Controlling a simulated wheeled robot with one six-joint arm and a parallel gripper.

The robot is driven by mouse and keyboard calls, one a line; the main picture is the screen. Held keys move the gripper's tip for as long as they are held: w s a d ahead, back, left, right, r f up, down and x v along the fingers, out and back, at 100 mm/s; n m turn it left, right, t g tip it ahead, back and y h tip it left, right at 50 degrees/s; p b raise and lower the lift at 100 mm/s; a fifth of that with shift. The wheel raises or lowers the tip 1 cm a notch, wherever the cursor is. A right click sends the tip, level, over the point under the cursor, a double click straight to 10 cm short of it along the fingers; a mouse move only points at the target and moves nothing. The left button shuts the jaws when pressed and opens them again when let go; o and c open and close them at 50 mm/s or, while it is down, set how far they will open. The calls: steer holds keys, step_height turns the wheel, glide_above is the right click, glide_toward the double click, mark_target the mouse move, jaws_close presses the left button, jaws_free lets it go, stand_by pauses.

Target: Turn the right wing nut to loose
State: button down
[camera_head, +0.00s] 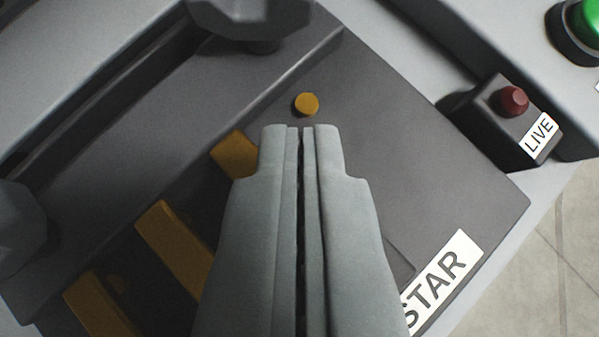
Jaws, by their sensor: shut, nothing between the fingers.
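My gripper (300,130) fills the lower middle of the head camera view. Its two fingers are together with only a thin dark slit between them, and nothing is held. The fingertips point at a small round orange-yellow knob (307,104) on a dark grey panel (440,190), just beyond the tips. I cannot tell whether they touch it. No part can be made out clearly as a wing nut. Several orange-yellow bars (172,245) lie along the panel left of my gripper, one partly hidden by the left finger.
A small dark box with a dark red button (514,100) and a "LIVE" label stands at the right. A green button (585,25) is at the upper right corner. A partly hidden label (445,275) reads "STAR". Grey rounded knobs (18,230) sit at the left and top. Tiled floor shows lower right.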

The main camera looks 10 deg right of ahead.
mark_target(300, 22)
steer(key=w, duration=0.2)
steer(key=w+f, duration=0.1)
steer(key=shift+w+d+f, duration=0.1)
steer(key=shift+w+d, duration=0.05)
steer(key=shift+d, duration=0.1)
steer(key=shift+w+d, duration=0.15)
steer(key=shift+w, duration=0.85)
steer(key=shift+w+d, duration=0.15)
steer(key=shift+d, duration=0.25)
steer(key=shift+w+d, duration=0.15)
steer(key=shift+d, duration=0.1)
steer(key=shift+w+d, duration=0.75)
steer(key=shift+w, duration=0.15)
stand_by(1.3)
